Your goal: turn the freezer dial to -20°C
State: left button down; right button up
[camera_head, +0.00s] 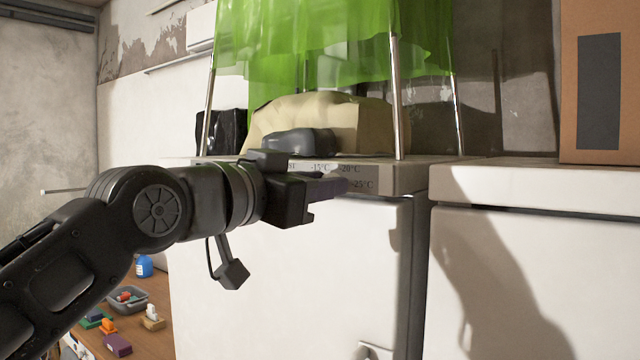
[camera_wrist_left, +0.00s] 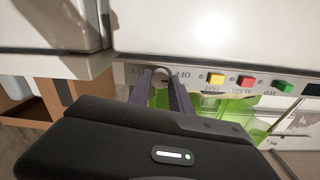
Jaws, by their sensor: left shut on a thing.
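The white freezer (camera_head: 320,270) has a grey control strip (camera_head: 385,182) along its top front edge. Markings for -15°C, -20°C and -25°C show on the strip around my left gripper (camera_head: 335,187). In the head view the gripper covers the dial. In the left wrist view the dial (camera_wrist_left: 163,71) is a small rounded grey knob near "OFF" lettering, between the two fingers of my left gripper (camera_wrist_left: 161,88). The gripper is shut on the dial. Which marking the dial points to cannot be told. My right gripper is in neither view.
Yellow (camera_wrist_left: 215,79), red (camera_wrist_left: 246,82) and green (camera_wrist_left: 282,86) buttons sit along the strip. A rack with green cloth (camera_head: 330,35) and a beige bundle (camera_head: 350,122) stands on the freezer. A second white appliance (camera_head: 530,270) stands to the right, with a cardboard box (camera_head: 620,80) on top.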

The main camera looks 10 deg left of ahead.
pick_arm(q)
jog(key=shift+m, duration=0.5)
jog(key=m+b, duration=0.2)
jog(key=m, duration=2)
jog(key=shift+d+f+y+b, duration=0.1)
jog(key=shift+f+y+b, duration=0.05)
jog(key=shift+y+b, duration=0.2)
jog(key=shift+m, duration=0.3)
jog(key=c, duration=1.2)
grip_release()
jog(key=shift+o, duration=0.2)
jog(key=shift+s, duration=0.1)
